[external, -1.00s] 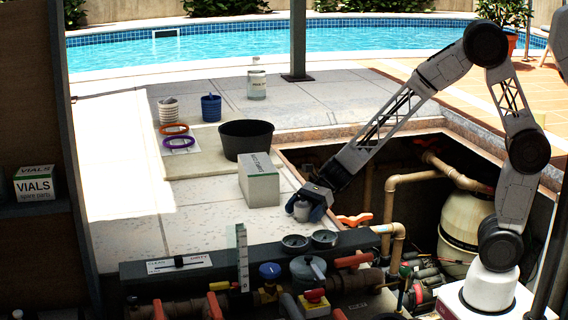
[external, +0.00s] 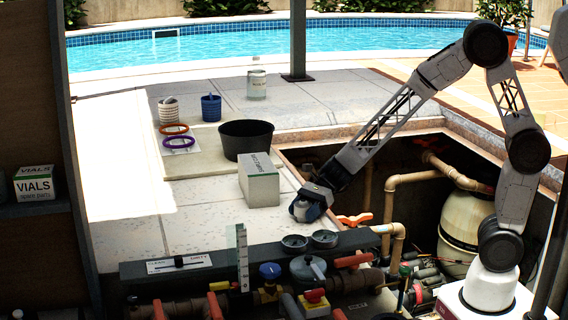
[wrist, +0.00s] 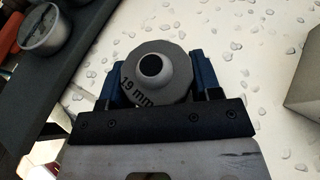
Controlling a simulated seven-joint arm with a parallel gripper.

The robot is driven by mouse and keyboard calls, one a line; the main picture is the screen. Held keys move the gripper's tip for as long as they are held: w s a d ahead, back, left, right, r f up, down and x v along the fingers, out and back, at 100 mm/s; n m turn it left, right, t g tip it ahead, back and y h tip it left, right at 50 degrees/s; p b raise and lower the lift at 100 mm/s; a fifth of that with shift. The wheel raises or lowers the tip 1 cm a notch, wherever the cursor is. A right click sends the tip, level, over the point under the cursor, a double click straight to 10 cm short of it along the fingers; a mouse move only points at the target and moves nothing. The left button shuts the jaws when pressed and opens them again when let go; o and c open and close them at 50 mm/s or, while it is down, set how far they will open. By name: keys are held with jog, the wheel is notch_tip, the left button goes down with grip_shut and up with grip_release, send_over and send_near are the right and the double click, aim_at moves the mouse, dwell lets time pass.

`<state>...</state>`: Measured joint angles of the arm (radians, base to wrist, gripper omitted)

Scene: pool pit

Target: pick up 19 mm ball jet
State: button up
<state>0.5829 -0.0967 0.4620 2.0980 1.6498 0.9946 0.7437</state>
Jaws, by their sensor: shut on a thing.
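In the external view my gripper (external: 309,207) is low over the pale paving near the pit's edge. The jet (external: 302,211) shows there as a small grey shape between the fingers. I cannot tell whether it still touches the paving.
Gauges (external: 325,238), pipes and valves line the front. An orange-handled valve (external: 354,219) and the open pit lie to the right. Paving at left is clear.

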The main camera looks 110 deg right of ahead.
aim_at(303, 203)
jog(key=shift+r, duration=0.1)
jog(key=shift+r, duration=4.95)
jog(key=shift+d, duration=0.1)
